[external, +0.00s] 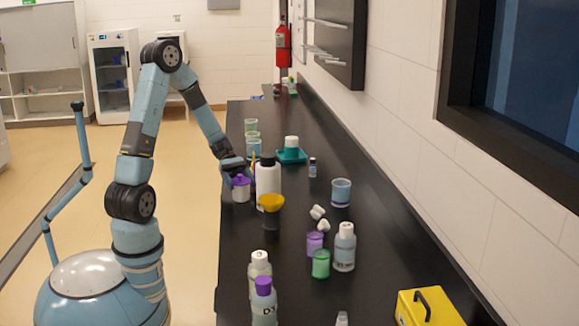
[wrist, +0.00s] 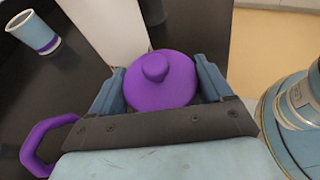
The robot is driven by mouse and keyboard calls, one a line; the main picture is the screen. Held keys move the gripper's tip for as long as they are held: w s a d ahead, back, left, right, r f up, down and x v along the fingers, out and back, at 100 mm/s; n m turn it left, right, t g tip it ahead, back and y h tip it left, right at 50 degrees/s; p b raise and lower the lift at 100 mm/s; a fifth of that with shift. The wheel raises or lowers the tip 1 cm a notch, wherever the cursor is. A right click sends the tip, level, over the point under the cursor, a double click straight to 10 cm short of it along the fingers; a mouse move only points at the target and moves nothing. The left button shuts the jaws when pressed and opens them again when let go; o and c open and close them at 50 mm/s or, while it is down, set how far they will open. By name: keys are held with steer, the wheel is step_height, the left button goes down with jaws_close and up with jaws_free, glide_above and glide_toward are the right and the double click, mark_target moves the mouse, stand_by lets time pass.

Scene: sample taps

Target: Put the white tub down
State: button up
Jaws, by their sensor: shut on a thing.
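The white tub (external: 241,194) has a white body and a purple lid. It is upright at the counter's left edge, just left of a tall white bottle with a black cap (external: 268,179). My gripper (external: 237,174) reaches down over it and is shut on it. In the wrist view the tub's round purple lid (wrist: 160,85) with its knob sits between my two fingers, and the lid hides the body. I cannot tell whether the tub's base touches the counter.
The black counter (external: 300,230) is crowded near the tub. A teal tray (external: 291,156) holds a white jar. A purple loop (wrist: 42,146) shows in the wrist view.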

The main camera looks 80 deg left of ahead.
steer(key=o, duration=1.3)
steer(key=v, duration=1.2)
steer(key=shift+s, duration=0.1)
